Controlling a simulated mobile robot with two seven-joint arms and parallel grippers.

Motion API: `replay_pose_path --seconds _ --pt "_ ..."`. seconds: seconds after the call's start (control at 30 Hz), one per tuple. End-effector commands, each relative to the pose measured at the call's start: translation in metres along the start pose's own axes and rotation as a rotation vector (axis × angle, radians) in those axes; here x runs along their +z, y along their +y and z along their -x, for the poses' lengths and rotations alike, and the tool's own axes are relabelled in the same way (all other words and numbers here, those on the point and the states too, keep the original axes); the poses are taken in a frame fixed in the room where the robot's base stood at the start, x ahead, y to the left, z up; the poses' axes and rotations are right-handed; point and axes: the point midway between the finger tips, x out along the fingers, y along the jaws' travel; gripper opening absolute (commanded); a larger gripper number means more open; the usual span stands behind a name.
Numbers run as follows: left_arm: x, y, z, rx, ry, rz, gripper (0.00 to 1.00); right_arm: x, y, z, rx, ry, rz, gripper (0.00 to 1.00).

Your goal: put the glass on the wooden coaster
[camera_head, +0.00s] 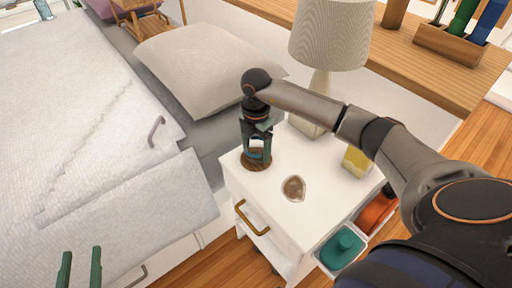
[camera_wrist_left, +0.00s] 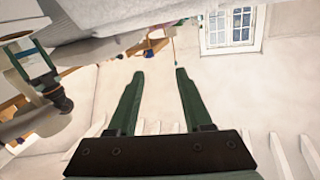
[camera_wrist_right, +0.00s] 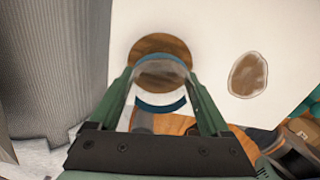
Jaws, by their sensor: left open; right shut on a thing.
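The wooden coaster (camera_head: 262,164) lies on the left part of the white nightstand top. It also shows in the right wrist view (camera_wrist_right: 150,45) as a dark brown disc. My right gripper (camera_head: 256,140) points down over the coaster and is shut on the glass (camera_head: 256,153). In the right wrist view the clear glass with a blue band (camera_wrist_right: 162,100) sits between the fingers and overlaps the coaster. I cannot tell whether its base touches the coaster. My left gripper (camera_head: 80,268) is open and empty, low at the left by the bed, far from the glass.
A brown stone-like piece (camera_head: 294,188) lies on the nightstand (camera_head: 325,202). A lamp (camera_head: 328,40) and a yellow item (camera_head: 356,160) stand behind, near my right arm. The bed with a pillow (camera_head: 205,62) is at the left.

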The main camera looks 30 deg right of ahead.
Motion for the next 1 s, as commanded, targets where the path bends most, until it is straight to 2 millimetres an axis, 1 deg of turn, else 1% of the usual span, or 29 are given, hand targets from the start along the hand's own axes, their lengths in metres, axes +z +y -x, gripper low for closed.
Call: replay_pose_path --seconds 0.3,0.33,0.47,0.5,0.73,0.87,1.0 --pt "-0.004 -0.001 0.000 -0.001 0.018 -0.005 0.50 0.000 0.000 -0.003 0.001 0.000 0.000 0.12" --pt "-0.005 -0.001 0.000 -0.001 0.020 -0.005 0.50 0.000 0.000 -0.003 0.000 0.000 0.000 0.84" --pt "-0.005 -0.001 0.000 -0.002 0.020 -0.005 0.50 0.000 0.000 -0.003 0.000 0.000 0.000 0.99" --pt "-0.005 -0.001 0.000 -0.002 0.020 -0.005 0.50 0.000 0.000 -0.003 0.000 0.000 0.000 1.00" --pt "-0.006 -0.001 0.000 -0.002 0.020 -0.005 0.50 0.000 0.000 -0.002 0.000 0.000 0.000 1.00" --pt "-0.005 -0.001 0.000 -0.001 0.005 0.002 0.50 0.000 0.000 0.005 0.001 0.000 0.000 1.00" --pt "0.032 0.005 0.005 0.008 -0.131 0.036 0.50 0.001 0.001 0.025 0.003 -0.001 0.000 1.00"
